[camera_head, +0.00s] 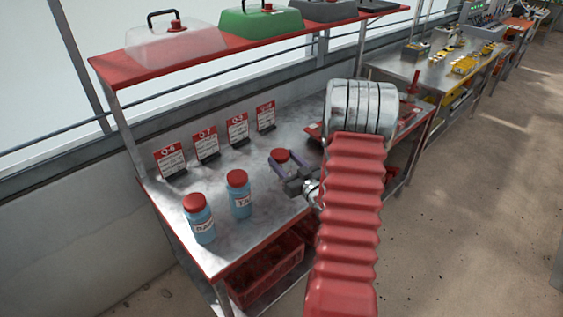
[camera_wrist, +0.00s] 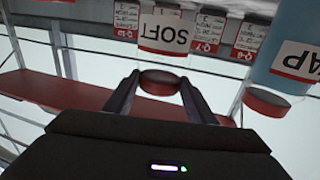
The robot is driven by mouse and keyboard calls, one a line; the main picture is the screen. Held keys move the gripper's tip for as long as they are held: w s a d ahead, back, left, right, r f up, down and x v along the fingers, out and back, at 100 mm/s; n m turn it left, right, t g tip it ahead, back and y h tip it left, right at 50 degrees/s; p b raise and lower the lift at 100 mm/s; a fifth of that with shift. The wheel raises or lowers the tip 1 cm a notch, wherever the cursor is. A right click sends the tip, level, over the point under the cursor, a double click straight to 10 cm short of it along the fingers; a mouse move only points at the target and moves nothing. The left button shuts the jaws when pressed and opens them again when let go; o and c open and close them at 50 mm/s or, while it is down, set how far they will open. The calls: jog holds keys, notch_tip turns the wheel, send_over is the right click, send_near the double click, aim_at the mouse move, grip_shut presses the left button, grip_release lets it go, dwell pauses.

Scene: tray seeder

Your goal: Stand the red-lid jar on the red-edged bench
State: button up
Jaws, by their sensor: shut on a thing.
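My gripper (camera_head: 282,165) is shut on a jar with a red lid (camera_head: 281,155), over the steel top of the red-edged bench (camera_head: 265,218). In the wrist view, which is upside down, the held jar's dark red lid (camera_wrist: 160,82) sits between the fingertips and its white label reads SOFT (camera_wrist: 163,33). Its body is mostly hidden in the head view. I cannot tell whether its base touches the bench top. Two blue jars with red lids, the front one (camera_head: 201,222) and the one behind it (camera_head: 240,198), stand upright on the bench to the left.
Red-and-white cards (camera_head: 171,158) stand along the bench's back. A red shelf (camera_head: 122,73) with domed covers hangs above. Red crates (camera_head: 266,276) sit underneath. My arm covers the bench's right part. Another bench (camera_head: 440,73) stands farther right.

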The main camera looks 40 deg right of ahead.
jog(key=shift+f, duration=0.1)
jog(key=o, duration=1.4)
jog(key=s+a, duration=0.2)
jog(key=s, duration=0.9)
jog(key=shift+s, duration=0.4)
jog(key=shift+w, duration=0.1)
